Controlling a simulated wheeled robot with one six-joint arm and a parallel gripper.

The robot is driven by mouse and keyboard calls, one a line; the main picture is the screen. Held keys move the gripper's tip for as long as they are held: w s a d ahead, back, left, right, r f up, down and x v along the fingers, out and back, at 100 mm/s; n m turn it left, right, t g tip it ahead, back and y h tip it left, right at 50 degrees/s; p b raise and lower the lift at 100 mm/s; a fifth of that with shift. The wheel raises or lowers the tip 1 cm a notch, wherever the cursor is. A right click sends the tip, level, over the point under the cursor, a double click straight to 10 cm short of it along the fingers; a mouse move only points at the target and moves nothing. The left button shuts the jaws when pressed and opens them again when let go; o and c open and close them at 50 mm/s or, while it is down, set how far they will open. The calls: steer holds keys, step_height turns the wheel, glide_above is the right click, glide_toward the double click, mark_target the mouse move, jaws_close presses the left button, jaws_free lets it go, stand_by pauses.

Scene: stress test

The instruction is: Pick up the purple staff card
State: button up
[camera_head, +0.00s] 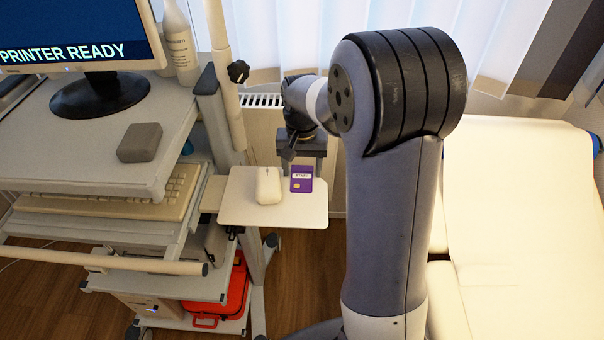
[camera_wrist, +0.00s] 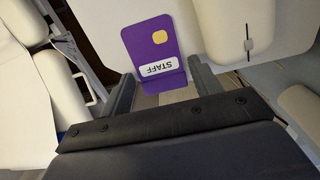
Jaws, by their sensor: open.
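The purple staff card (camera_head: 301,186) lies on a small white shelf (camera_head: 240,210), near its far right side. In the wrist view the card (camera_wrist: 151,48) shows a gold chip and a white STAFF label. Its labelled end appears to stick out past the shelf edge. My gripper (camera_wrist: 161,76) is open, with one finger on each side of that end. Neither finger visibly touches the card. In the head view my gripper (camera_head: 303,166) is just behind the card at the far edge of the shelf.
A cream computer mouse (camera_head: 268,187) lies left of the card, and also shows in the wrist view (camera_wrist: 238,35). A cart with a monitor (camera_head: 85,38), grey box (camera_head: 140,142) and keyboard (camera_head: 140,192) stands left. A pale padded couch (camera_head: 530,210) is right.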

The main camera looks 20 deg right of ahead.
steer(key=shift+c, duration=0.2)
steer(key=c, duration=0.4)
steer(key=shift+c, duration=0.3)
